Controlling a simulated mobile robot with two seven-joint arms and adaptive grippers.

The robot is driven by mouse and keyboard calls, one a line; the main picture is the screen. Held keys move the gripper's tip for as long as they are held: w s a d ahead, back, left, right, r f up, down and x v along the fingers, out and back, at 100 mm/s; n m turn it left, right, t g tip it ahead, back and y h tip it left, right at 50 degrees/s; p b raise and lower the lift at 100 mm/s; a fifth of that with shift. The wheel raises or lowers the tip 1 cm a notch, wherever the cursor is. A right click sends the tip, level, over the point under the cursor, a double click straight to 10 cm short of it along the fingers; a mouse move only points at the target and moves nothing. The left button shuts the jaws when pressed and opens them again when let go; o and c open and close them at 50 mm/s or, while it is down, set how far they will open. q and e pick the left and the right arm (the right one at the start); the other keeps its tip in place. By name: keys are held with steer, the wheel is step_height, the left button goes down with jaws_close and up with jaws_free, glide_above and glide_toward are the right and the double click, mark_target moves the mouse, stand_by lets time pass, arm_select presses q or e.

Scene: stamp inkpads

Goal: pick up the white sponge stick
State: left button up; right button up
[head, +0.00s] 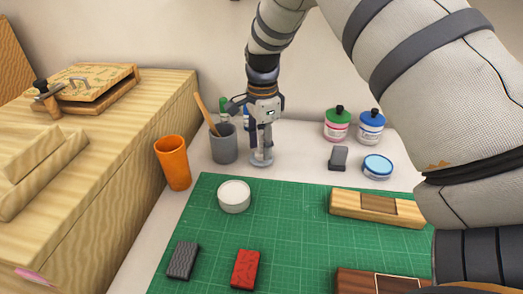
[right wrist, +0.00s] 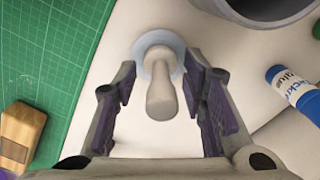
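The white sponge stick (right wrist: 161,95) shows in the right wrist view as a pale handle on a round light-blue base. In the head view its base (head: 261,160) stands on the white table just behind the green mat, and the stick looks upright. My right gripper (head: 263,130) comes down over it from above. In the right wrist view the gripper (right wrist: 162,80) is open, one finger on each side of the handle, with gaps visible on both sides. The fingers partly hide the stick in the head view. My left gripper is not in view.
A grey cup (head: 223,146) with a wooden stick stands close left of my right gripper, with an orange cup (head: 173,163) beyond. A white round container (head: 234,196) sits on the green mat (head: 290,220). A grey block (head: 338,158) and several jars stand right.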

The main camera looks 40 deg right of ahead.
jaws_close()
